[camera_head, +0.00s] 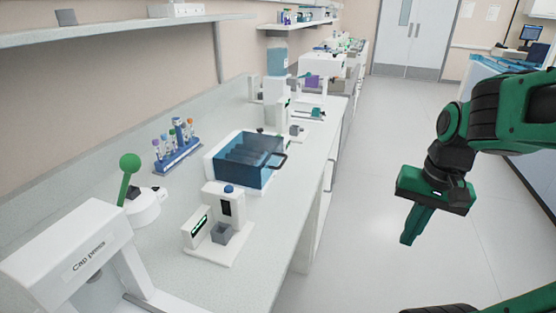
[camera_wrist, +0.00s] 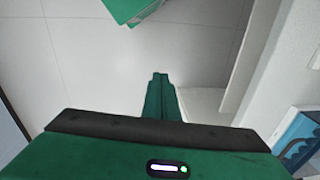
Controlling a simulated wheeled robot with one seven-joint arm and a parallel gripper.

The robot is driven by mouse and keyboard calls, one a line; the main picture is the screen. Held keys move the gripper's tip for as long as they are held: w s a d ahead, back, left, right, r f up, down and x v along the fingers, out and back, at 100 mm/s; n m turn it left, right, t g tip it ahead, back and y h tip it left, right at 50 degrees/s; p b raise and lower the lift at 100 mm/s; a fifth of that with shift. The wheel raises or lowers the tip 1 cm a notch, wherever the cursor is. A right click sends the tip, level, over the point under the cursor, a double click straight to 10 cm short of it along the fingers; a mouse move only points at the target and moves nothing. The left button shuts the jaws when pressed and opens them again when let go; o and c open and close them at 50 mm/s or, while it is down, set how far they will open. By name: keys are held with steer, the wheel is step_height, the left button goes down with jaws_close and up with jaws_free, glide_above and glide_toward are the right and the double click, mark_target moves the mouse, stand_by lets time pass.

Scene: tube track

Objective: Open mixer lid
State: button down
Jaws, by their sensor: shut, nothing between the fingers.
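The mixer looks to be the white-based box (camera_head: 212,172) on the bench, left of centre in the head view. Its translucent blue lid (camera_head: 250,160) is down over the box, with a dark handle (camera_head: 281,163) at its right side. Grey shapes show dimly through the lid. My gripper (camera_head: 408,240) is over the floor, right of the bench and well apart from the mixer. Its green fingers point down and are together and empty. The wrist view shows the shut fingers (camera_wrist: 160,78) above pale floor.
A green-knobbed lever (camera_head: 129,163) and a cap press (camera_head: 75,255) are at the near left. A shelf (camera_head: 120,29) overhangs the bench. The aisle floor (camera_head: 365,140) is clear.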

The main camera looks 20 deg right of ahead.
steer(key=w+a+r+m+t+y, duration=0.1)
steer(key=w+a+m+t+y, duration=0.15)
steer(key=w+m, duration=0.5)
steer(key=w+a+r+m+t+y, duration=0.2)
steer(key=w+a+m+y, duration=0.15)
steer(key=w, duration=0.75)
steer(key=w+a+r+m+t+y, duration=0.1)
steer(key=w+a+m+t+y, duration=0.15)
steer(key=w+m, duration=0.5)
steer(key=shift+n+g+y, duration=0.25)
steer(key=shift+n+g, duration=0.15)
steer(key=shift+n, duration=0.35)
steer(key=x, duration=0.7)
steer(key=w+x, duration=0.1)
steer(key=x, duration=0.2)
steer(key=shift+w+a+r, duration=0.1)
steer(key=shift+r, duration=0.05)
